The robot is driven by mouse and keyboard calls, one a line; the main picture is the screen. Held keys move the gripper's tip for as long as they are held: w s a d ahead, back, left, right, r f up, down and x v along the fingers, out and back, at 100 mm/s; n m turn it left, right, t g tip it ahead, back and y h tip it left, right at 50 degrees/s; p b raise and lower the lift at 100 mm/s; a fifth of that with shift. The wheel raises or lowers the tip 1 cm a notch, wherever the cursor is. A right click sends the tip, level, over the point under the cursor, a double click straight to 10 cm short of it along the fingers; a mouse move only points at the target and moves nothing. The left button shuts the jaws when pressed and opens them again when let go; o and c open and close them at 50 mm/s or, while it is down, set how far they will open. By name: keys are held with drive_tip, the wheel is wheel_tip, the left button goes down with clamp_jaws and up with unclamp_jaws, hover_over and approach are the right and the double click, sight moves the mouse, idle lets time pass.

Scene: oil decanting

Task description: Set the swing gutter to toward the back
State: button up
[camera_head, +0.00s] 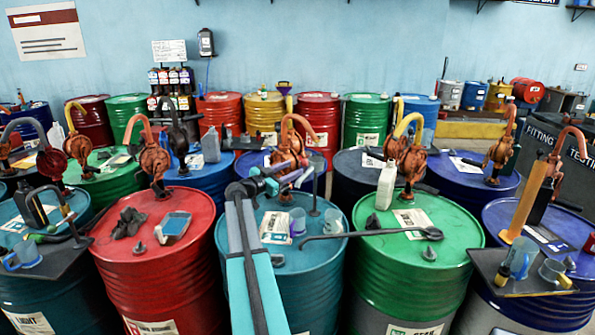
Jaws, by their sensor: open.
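No part is clearly recognisable as the swing gutter, and I cannot tell which way it points. A long dark bar with a round, cupped end (375,233) lies across the tops of the teal drum (300,258) and green drum (455,232). A slanted orange-yellow strip (529,204) stands at the blue drum on the right. My gripper (296,174) is above the back of the teal drum, in front of an orange hand pump (291,140). Its jaws are open, with nothing clearly between them. It is apart from the bar and the strip.
Green drum's top holds a white bottle (386,186). Teal drum's top holds a clear cup (333,221). The red drum (190,214) carries dark gloves (129,222) and a blue device (174,226). Dark trays (500,288) with cups overhang at right. More drums and pumps crowd behind.

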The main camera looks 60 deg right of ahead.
drive_tip(key=shift+v, duration=0.95)
